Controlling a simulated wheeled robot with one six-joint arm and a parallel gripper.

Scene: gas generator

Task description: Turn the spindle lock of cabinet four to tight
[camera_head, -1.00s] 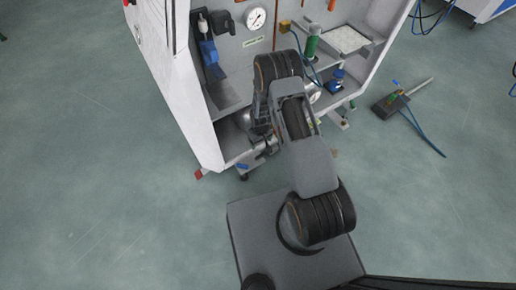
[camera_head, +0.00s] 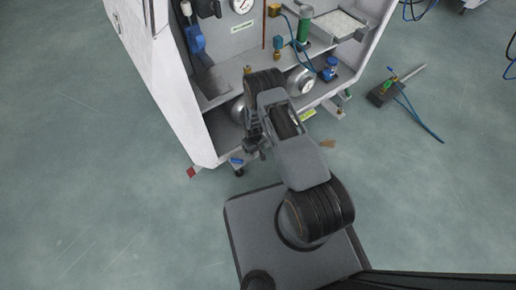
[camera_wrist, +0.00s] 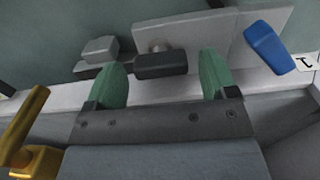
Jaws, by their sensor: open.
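The open white cabinet (camera_head: 165,90) stands at the top middle of the head view. My gripper (camera_head: 254,150) is at its lower front edge, partly hidden by my own arm. In the wrist view my gripper (camera_wrist: 163,80) is open, with its two green fingers apart. A dark grey block (camera_wrist: 160,64) on a short round shaft lies in line with the gap between the fingertips; it may be the spindle lock. I see no clear grip on it. No tight marking can be read.
A blue handle (camera_wrist: 269,46) is right of the fingers, and a yellow handle (camera_wrist: 25,125) is at left. A grey block (camera_wrist: 100,48) lies left of the dark one. A floor device (camera_head: 384,92) with a blue hose lies right of the cabinet. Floor at left is clear.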

